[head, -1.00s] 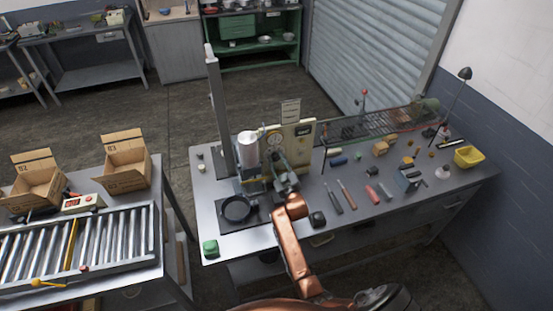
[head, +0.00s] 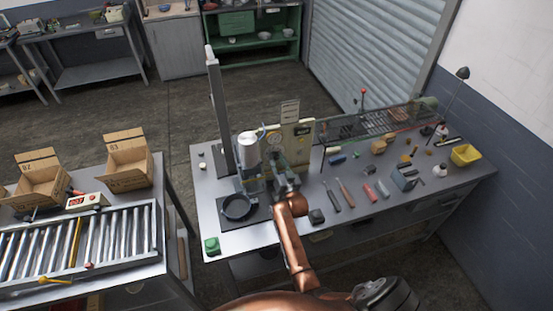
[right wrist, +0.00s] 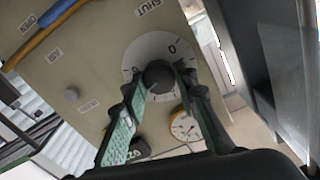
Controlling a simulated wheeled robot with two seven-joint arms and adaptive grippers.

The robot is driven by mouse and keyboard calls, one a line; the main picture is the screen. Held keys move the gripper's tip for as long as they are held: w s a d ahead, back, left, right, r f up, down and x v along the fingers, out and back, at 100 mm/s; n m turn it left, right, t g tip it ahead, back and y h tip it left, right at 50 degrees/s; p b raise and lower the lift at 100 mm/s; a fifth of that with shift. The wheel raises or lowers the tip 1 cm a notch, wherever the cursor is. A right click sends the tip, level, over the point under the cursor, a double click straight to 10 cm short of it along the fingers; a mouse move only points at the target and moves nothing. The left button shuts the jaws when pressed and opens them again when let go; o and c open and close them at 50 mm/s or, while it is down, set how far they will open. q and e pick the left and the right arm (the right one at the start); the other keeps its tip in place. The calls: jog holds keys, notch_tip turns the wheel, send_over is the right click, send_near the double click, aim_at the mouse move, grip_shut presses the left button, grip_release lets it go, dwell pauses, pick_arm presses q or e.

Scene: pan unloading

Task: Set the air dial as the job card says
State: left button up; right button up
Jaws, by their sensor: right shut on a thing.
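The air dial (right wrist: 150,52) is a white round plate with tick marks and a 0, on a beige panel (right wrist: 90,60). Its dark round knob (right wrist: 160,77) is between the fingertips of my right gripper (right wrist: 159,80), which is shut on it. The knob's pointer cannot be made out. In the head view the panel (head: 302,130) stands at the back of the bench, with my right gripper (head: 284,182) in front of it, hiding the dial. A pale card (head: 289,112) stands above the panel; its writing is too small to read. My left gripper is out of view.
A small gauge (right wrist: 185,126) sits close beside the right finger. A dark pan (head: 239,208) and a green button box (head: 211,246) are on the bench's left part. Hand tools lie to the right. A roller conveyor (head: 85,240) stands at the left.

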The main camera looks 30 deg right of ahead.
jog(key=shift+f, duration=0.1)
dwell(0.3)
jog(key=o, duration=1.2)
jog(key=shift+c, duration=0.2)
jog(key=v, duration=0.7)
jog(key=shift+s, duration=0.25)
